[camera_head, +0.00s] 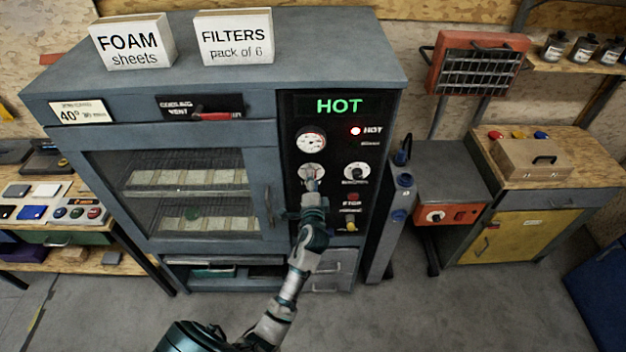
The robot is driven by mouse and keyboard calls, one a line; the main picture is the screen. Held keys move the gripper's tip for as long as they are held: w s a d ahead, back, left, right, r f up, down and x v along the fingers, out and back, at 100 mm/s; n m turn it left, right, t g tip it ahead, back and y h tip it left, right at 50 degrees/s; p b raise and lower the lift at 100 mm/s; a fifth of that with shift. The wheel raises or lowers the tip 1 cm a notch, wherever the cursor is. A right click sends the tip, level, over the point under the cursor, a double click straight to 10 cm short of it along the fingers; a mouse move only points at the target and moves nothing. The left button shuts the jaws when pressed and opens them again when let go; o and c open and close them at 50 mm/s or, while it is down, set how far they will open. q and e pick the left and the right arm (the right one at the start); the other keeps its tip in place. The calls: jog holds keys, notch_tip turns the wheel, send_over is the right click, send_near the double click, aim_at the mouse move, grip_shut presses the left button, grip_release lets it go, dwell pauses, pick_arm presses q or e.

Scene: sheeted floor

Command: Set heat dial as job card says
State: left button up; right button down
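The heat dial (308,170), a pale round dial, is on the black control panel (335,104) of a grey-blue oven cabinet, below a round gauge (311,140). My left gripper (312,186) is at the dial's lower part and hides some of it. I cannot tell whether its fingers grip or only touch the knob. The dial's pointer is not readable. A white card (80,112) at the cabinet's upper left shows "40°" and smaller, blurred print. The green display (339,106) reads "HOT" and a red lamp (355,131) is lit beside "HOT". My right gripper is not in view.
A red-handled vent slider (215,115) is above the glazed door (190,190). Two boxes stand on top.

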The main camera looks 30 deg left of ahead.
pick_arm(q)
jog(key=shift+a+r, duration=0.1)
jog(key=shift+r, duration=0.05)
jog(key=shift+s, duration=0.1)
jog(key=v, duration=1.2)
jog(key=shift+f, duration=0.2)
